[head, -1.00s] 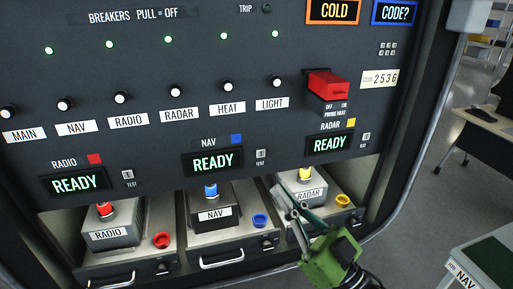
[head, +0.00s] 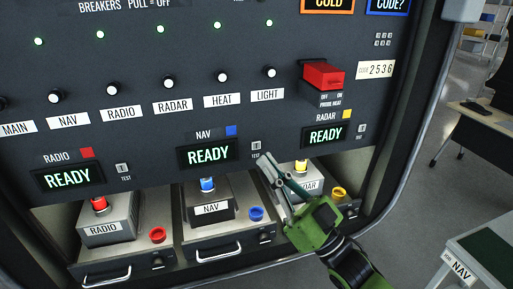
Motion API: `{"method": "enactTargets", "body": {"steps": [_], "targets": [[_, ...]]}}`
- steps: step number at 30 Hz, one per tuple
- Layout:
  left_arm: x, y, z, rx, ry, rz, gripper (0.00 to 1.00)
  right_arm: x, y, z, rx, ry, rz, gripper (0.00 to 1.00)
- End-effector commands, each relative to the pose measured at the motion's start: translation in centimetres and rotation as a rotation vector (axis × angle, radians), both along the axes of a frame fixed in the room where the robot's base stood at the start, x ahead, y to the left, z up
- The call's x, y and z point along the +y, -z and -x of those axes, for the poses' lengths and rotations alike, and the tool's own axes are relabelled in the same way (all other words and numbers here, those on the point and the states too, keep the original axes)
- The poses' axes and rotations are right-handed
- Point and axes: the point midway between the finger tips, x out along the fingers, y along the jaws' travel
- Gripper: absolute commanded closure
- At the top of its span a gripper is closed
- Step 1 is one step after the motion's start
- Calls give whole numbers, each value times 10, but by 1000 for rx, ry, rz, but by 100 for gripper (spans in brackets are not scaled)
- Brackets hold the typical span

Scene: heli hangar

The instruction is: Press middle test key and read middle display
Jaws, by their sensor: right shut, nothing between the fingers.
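The middle test key (head: 256,146) is a small light key marked TEST, to the right of the middle display. The middle display (head: 207,155), under the NAV label with a blue square, reads READY in green. My right gripper (head: 266,163) is green with grey fingers and is shut with nothing in it. Its fingertips are just below the middle test key in the picture; I cannot tell whether they touch the panel. My left gripper is not in view.
The RADIO display (head: 67,178) and RADAR display (head: 324,135) also read READY. Below stand the RADIO box (head: 107,222), the NAV box (head: 208,203) and the partly covered RADAR box. A red switch (head: 323,75) juts out above. A table (head: 485,255) stands at the lower right.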

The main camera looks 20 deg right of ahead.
Motion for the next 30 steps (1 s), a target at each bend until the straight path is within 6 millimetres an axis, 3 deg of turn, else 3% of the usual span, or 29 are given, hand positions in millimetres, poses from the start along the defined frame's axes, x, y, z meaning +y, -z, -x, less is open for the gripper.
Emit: {"method": "enactTargets", "body": {"steps": [3, 10, 30], "targets": [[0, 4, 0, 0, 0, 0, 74, 0, 0, -15, -1, 1, 0, 100], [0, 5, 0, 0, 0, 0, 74, 1, 0, -30, 0, 1, 0, 100], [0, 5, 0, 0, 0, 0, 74, 1, 0, -32, 1, 1, 0, 100]]}}
